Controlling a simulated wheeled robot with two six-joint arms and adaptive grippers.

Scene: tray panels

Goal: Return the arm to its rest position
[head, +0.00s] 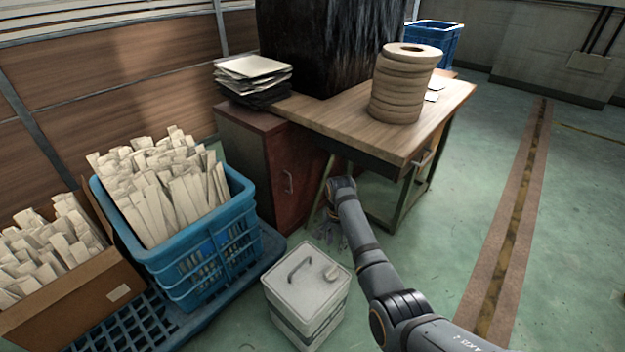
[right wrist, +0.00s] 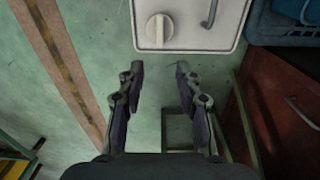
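My right arm (head: 362,245) reaches in from the lower right of the head view toward the floor in front of the desk. My right gripper (head: 333,232) is small and dark there, between the desk and the white canister. In the right wrist view my right gripper (right wrist: 158,72) shows two fingers spread apart with only green floor between them. It is open and empty. The white canister (right wrist: 190,42) with its round cap lies just beyond the fingertips in that view. My left gripper is not in view.
A white canister (head: 291,299) stands on the floor. A blue crate (head: 240,240) of pale strips sits on a blue pallet (head: 118,322), beside a cardboard box (head: 95,290). The wooden desk (head: 335,121) bears stacked rings (head: 388,90). The floor at right is clear.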

